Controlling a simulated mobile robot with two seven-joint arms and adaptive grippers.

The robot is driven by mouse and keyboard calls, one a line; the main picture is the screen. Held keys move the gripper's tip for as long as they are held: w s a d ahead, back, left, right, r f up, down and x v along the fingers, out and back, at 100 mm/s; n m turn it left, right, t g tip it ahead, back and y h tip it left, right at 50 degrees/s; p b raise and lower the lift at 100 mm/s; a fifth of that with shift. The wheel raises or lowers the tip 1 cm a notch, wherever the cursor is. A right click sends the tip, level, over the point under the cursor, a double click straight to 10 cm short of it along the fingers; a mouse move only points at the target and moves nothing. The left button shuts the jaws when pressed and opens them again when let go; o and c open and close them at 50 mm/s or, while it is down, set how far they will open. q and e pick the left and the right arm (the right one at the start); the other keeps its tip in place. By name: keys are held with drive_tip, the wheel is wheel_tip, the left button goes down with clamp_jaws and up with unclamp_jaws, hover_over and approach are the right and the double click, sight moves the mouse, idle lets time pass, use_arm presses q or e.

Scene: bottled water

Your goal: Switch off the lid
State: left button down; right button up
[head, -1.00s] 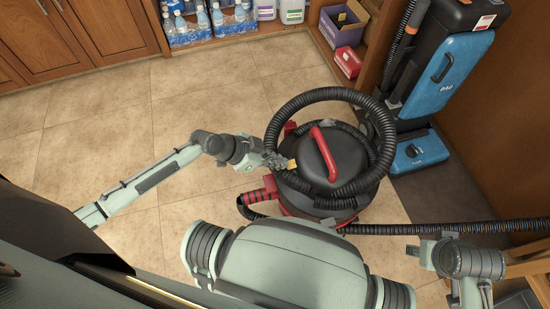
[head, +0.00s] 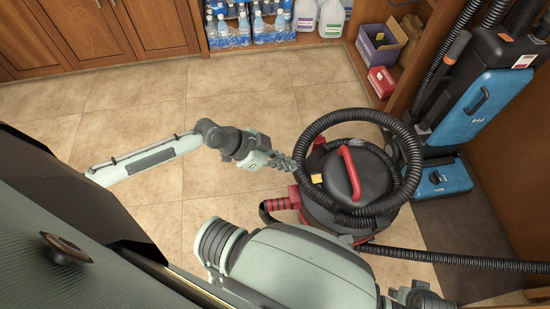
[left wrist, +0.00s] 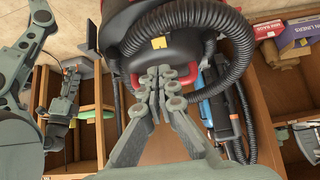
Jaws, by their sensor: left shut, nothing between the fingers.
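A black and red canister vacuum stands on the tiled floor. Its dark rounded lid (head: 372,178) carries a red handle (head: 350,173) and a small yellow patch (head: 317,178); the patch also shows in the left wrist view (left wrist: 159,42). I cannot tell whether the patch is a switch. My left gripper (head: 291,165) is shut and empty, just left of the vacuum and close to the yellow patch. Its closed fingers also show in the left wrist view (left wrist: 163,73), in front of the vacuum. Another gripper, apparently my right (left wrist: 70,73), is small at left there; its jaw state is unclear.
A black hose loops around the lid and trails right along the floor. A blue upright vacuum (head: 480,108) stands at the right. A shelf at the back holds bottled water (head: 258,28), jugs (head: 331,18) and boxes (head: 380,42). The floor left of the vacuum is clear.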

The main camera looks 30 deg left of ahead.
use_arm(q)
drive_tip(key=shift+v, duration=1.85)
drive_tip(key=shift+s+a+f, duration=0.1)
drive_tip(key=shift+a+f, duration=0.05)
drive_tip(key=shift+f, duration=0.15)
